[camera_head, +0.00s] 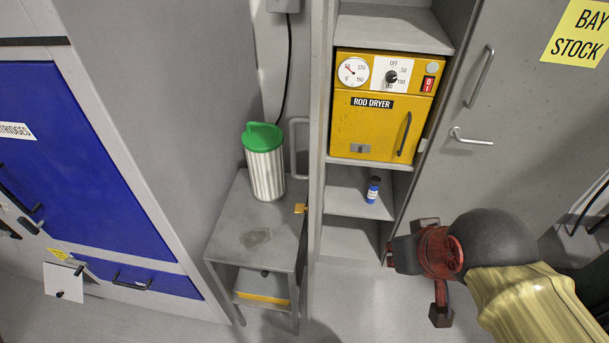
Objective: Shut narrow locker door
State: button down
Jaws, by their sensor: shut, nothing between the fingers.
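The narrow locker (350,236) stands open in the middle, its shelves showing. A thin grey upright panel (317,120) runs along its left side, with a D-shaped handle (298,148) sticking out to the left. This looks like its door seen nearly edge-on, but I cannot be sure. My gripper (400,255) is at the lower right, in front of the locker's lower right side. Its fingers are shut and empty, and point left. It appears apart from the panel and handle.
A yellow rod dryer (378,117) and blue bottle (373,190) sit on the locker shelves. A grey door (525,100) with a bar and lever is at right. A small table (225,220) with a green-lidded canister (266,172) stands left, beside a blue-fronted cabinet (75,150).

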aim_at(318, 9)
jog(key=i+j+z, duration=0.2)
jog(key=j, duration=0.45)
jog(key=j+z, duration=0.2)
jog(key=j, duration=0.4)
